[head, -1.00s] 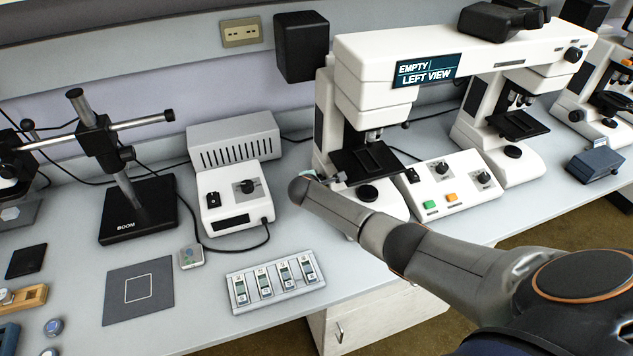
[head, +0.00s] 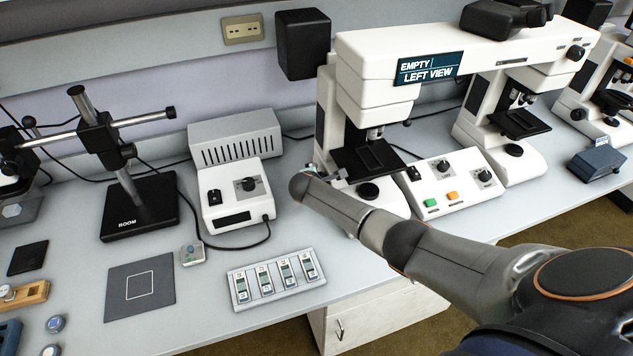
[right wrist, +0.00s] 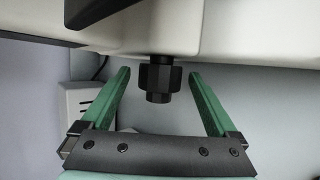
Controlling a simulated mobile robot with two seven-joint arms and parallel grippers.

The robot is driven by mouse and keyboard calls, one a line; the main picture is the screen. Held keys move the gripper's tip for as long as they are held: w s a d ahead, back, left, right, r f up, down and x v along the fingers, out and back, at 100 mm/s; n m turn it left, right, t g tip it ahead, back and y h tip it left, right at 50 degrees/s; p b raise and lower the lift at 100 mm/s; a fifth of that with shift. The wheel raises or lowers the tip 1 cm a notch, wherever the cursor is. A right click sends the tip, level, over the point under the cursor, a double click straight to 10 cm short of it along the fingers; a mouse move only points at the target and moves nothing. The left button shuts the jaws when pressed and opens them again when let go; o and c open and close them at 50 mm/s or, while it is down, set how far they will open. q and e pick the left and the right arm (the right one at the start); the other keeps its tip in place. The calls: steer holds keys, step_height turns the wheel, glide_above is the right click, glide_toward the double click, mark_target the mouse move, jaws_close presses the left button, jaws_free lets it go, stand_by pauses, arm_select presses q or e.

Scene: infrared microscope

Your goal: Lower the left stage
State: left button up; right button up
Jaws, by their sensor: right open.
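The left stage (head: 349,162) is a black plate on the left body of the white double microscope (head: 368,52), under its objectives. In the right wrist view, a dark ridged knob (right wrist: 159,78) sticks out from the white microscope body. My right gripper (right wrist: 159,74) is open, with one green finger on each side of the knob and a visible gap to both. In the head view, my right arm reaches in from the right and its wrist hides most of the gripper and the knob. My left gripper is not in view.
A control box (head: 455,182) with green and orange buttons stands right of the left stage. A white power unit (head: 236,197) stands to the left. A tray of several slides (head: 277,279) lies near the bench's front edge. A display panel (head: 429,69) reads "EMPTY | LEFT VIEW".

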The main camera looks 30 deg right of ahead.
steer(key=v, duration=1.2)
steer(key=shift+s, duration=0.15)
steer(key=shift+a+r, duration=0.1)
steer(key=shift+r, duration=0.05)
